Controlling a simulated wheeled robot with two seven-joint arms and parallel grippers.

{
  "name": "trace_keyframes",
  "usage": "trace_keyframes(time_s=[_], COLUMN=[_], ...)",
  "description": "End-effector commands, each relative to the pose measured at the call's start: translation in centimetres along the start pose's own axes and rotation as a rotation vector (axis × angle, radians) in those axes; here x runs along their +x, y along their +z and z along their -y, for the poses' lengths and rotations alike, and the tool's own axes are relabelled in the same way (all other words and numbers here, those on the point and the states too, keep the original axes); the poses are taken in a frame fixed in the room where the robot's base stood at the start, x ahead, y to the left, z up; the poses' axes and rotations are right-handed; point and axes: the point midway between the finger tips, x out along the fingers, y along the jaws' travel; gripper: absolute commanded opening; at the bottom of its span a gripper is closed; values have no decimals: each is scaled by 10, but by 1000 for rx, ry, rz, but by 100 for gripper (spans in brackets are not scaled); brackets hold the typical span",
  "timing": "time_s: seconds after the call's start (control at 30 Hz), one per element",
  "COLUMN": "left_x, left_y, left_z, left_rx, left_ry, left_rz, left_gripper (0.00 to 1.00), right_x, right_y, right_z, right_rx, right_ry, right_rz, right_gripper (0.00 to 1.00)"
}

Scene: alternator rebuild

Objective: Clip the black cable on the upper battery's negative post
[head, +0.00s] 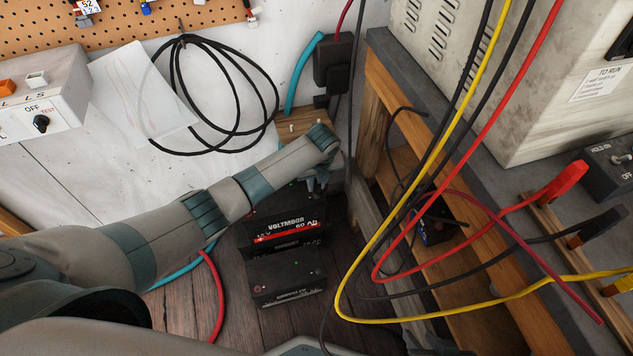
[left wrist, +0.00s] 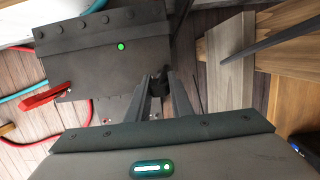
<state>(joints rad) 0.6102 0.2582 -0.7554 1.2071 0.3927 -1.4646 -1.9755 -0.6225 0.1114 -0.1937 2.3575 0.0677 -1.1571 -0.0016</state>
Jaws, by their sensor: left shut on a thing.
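My left gripper (head: 318,184) is at the battery's right end. Its fingers are shut on a small black piece (left wrist: 158,80), which looks like the black cable's clip. The negative post is hidden, so I cannot tell whether the clip touches it.
A lower battery (head: 287,276) stands in front of the upper one. A wooden shelf frame (head: 400,155) rises close on the right. Black, red and yellow cables hang in front of it. A red cable (head: 215,290) and a blue one run on the left.

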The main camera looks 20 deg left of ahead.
Motion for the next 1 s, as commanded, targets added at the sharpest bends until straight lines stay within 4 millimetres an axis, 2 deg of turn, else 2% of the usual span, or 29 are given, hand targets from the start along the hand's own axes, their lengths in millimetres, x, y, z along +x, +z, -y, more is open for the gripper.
trace_keyframes(time_s=[0.2, 0.57, 0.6, 0.67, 1.0], left_x=[9, 10, 10, 10, 10], left_y=[-2, -2, -2, -2, -2], left_z=[0, 0, 0, 0, 0], left_rx=[0, 0, 0, 0, 0], left_ry=[0, 0, 0, 0, 0], left_rz=[0, 0, 0, 0, 0], left_gripper=[9, 9, 30, 42, 42], right_x=[4, 4, 4, 4, 4], right_y=[2, 2, 2, 2, 1], right_z=[0, 0, 0, 0, 1], right_rx=[0, 0, 0, 0, 0], right_ry=[0, 0, 0, 0, -2], right_rz=[0, 0, 0, 0, -6], right_gripper=[31, 31, 31, 31, 31])
